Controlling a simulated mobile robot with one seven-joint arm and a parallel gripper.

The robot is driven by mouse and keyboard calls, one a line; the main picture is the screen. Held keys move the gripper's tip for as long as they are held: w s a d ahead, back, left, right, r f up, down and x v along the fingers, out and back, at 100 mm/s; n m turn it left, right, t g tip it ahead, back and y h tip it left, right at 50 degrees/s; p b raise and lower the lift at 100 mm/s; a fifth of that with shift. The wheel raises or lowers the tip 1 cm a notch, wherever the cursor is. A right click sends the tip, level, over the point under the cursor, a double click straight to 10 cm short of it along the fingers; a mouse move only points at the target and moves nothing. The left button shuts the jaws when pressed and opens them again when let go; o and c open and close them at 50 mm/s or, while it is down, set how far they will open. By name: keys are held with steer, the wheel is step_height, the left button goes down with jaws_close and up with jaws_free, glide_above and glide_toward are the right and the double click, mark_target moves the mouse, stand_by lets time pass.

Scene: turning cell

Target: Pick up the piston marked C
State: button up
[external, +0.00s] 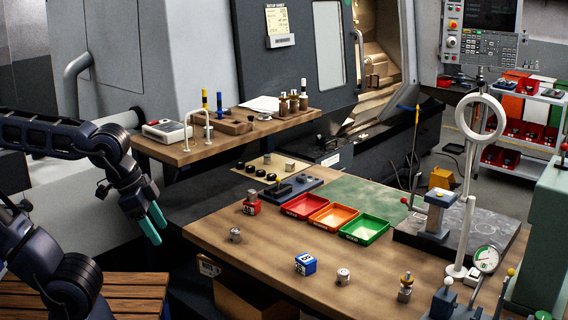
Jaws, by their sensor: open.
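No letter C is readable in the external view, so I cannot tell which part is the piston marked C. Small silver cylinders that may be pistons stand on the wooden bench: one at the left (235,235), one near the front middle (343,276), one on a red block (251,195), and one on the beige mat (290,165). A blue block (305,265) with a white mark like a B sits near the front edge. My gripper (153,224), with teal fingers, is open and empty. It hangs left of the bench, apart from all these parts.
Red (303,207), orange (333,215) and green (364,229) trays stand mid-bench. A brass-topped part (405,287) stands front right. A dark plate (480,238) with a ring stand (468,220) fills the right. A wooden shelf (200,148) with a wire arch stands behind my gripper.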

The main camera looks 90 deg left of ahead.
steer(key=m+g+h, duration=0.2)
steer(key=m+h, duration=0.2)
steer(key=m, duration=0.6)
glide_above(343, 271)
steer(key=s+a, duration=0.3)
step_height(343, 271, down, 18)
steer(key=r, duration=0.1)
steer(key=shift+y, duration=0.3)
steer(key=x, duration=0.5)
steer(key=shift+w+d+f, duration=0.15)
steer(key=shift+d+f, duration=0.05)
steer(key=shift+d, duration=0.05)
steer(key=shift+w+a+x, duration=0.1)
steer(key=shift+x, duration=1.25)
steer(key=shift+w+a+x, duration=0.1)
steer(key=shift+w+x, duration=0.05)
steer(key=shift+x, duration=1.2)
steer(key=c, duration=1.1)
steer(key=shift+r, duration=0.1)
